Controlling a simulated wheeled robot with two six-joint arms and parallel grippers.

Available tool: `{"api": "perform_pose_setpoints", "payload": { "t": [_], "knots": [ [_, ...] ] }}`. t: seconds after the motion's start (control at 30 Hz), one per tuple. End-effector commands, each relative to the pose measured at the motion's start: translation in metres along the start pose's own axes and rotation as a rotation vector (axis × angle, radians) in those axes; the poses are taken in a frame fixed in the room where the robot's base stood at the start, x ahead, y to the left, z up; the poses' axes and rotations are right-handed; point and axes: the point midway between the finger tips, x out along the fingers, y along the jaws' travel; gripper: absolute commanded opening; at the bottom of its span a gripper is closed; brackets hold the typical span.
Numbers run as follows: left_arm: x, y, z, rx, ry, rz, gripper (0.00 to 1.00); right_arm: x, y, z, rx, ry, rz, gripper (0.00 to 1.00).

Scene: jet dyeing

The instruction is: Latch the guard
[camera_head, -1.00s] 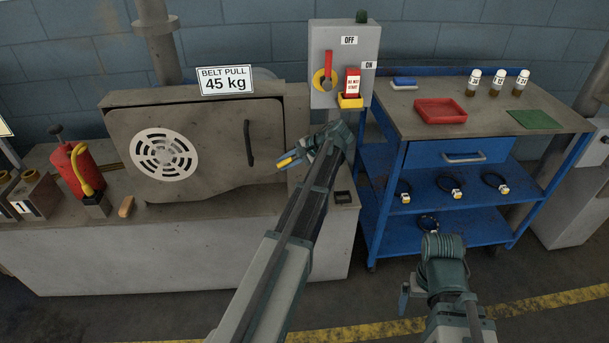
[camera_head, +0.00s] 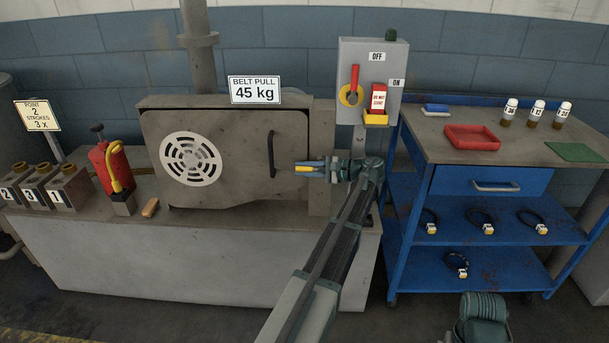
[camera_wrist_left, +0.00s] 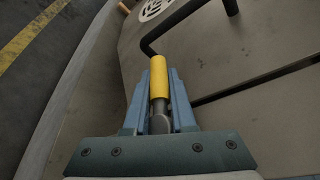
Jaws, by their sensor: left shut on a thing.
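The guard (camera_head: 235,185) is the grey panel with a round white vent and a dark bar handle (camera_head: 271,155). It looks shut against the machine. My left gripper (camera_head: 308,168) is at the guard's right edge, pointing left, shut on a yellow-ended lever (camera_head: 303,168). I take this lever for the latch. In the left wrist view the lever's yellow grip (camera_wrist_left: 159,76) sticks out between the fingers, over the guard's face near the dark handle. Its base is hidden by the gripper. Part of my right wrist shows at the bottom edge; its fingers cannot be made out.
A switch box (camera_head: 368,75) with a red lever and red tag stands above my left wrist. A blue cart (camera_head: 480,180) is to the right. A red pump bottle (camera_head: 112,167), numbered blocks (camera_head: 70,188) and a small tan piece (camera_head: 150,207) are at left.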

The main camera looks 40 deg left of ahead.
Motion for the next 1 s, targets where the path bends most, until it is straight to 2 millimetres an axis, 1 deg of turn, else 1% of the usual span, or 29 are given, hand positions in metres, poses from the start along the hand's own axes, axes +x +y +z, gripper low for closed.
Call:
{"api": "perform_pose_setpoints", "payload": {
  "t": [0.03,0.5,0.53,0.67,0.93,1.0],
  "knots": [
    [-0.0005,0.0032,0.0007,0.003,-0.003,0.002,0.0,0.0022,-0.0002,-0.0001,0.0,0.0,0.0,1.0],
    [-0.0008,0.0014,0.0017,0.007,-0.01,-0.007,0.0,0.0025,-0.0001,-0.0001,0.0,0.0,0.0,1.0],
    [-0.0008,0.0014,0.0017,0.007,-0.009,-0.007,0.29,0.0025,-0.0001,-0.0001,0.0,0.0,0.0,1.0],
    [-0.0007,0.0008,0.0013,0.006,-0.009,-0.009,0.52,0.0024,-0.0001,-0.0001,0.0,0.0,0.0,1.0],
    [-0.0006,-0.0003,0.0008,0.005,-0.008,-0.01,0.53,0.0021,-0.0001,-0.0001,0.0,0.0,0.0,1.0],
    [-0.0031,-0.0007,0.0007,0.005,-0.008,-0.011,0.53,0.0013,0.0,-0.0001,0.0,0.0,0.0,1.0]
  ]
}}
